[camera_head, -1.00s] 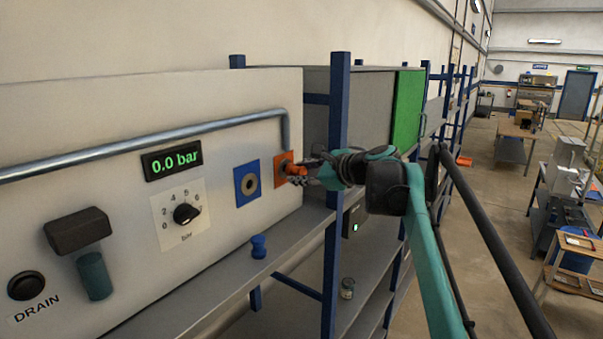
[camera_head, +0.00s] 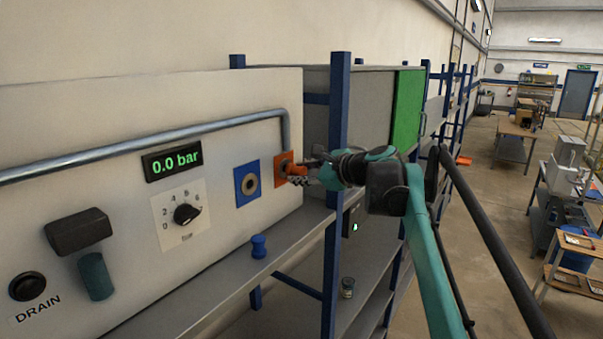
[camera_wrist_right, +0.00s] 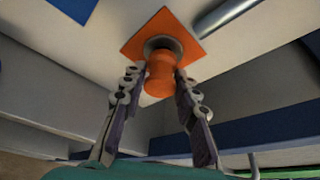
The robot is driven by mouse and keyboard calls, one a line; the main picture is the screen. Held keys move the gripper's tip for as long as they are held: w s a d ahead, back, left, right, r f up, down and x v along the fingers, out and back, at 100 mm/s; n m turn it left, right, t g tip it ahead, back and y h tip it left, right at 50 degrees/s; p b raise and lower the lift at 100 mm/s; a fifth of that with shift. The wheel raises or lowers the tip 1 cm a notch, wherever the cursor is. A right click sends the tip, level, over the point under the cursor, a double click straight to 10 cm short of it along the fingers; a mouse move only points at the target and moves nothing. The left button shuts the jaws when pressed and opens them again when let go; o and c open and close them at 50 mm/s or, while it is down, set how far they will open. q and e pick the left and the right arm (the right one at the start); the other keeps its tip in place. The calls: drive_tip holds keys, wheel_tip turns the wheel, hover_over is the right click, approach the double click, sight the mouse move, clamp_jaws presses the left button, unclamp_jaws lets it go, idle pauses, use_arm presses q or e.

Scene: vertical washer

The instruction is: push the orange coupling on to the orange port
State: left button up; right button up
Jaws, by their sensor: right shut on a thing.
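The orange coupling (camera_head: 296,171) is in my right gripper (camera_head: 304,172), at the orange port (camera_head: 283,160) on the panel's right end. In the right wrist view the orange coupling (camera_wrist_right: 160,75) sits between the two fingers of my right gripper (camera_wrist_right: 161,84). Its far end meets the grey ring at the middle of the orange port's square plate (camera_wrist_right: 190,32). I cannot tell how far it is seated on the port. My left gripper is not in view.
A blue port (camera_head: 247,183) is left of the orange one, with a blue coupling (camera_head: 259,246) standing on the shelf below. A grey pipe (camera_head: 150,142) runs above the ports. A blue rack post (camera_head: 337,180) stands close beside my right arm. The gauge (camera_head: 173,160) reads 0.0 bar.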

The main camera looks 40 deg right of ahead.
drive_tip(key=shift+w+a, duration=0.15)
drive_tip(key=shift+w, duration=0.35)
drive_tip(key=o, duration=1.2)
drive_tip(key=shift+c, duration=0.2)
drive_tip(key=v, duration=1.2)
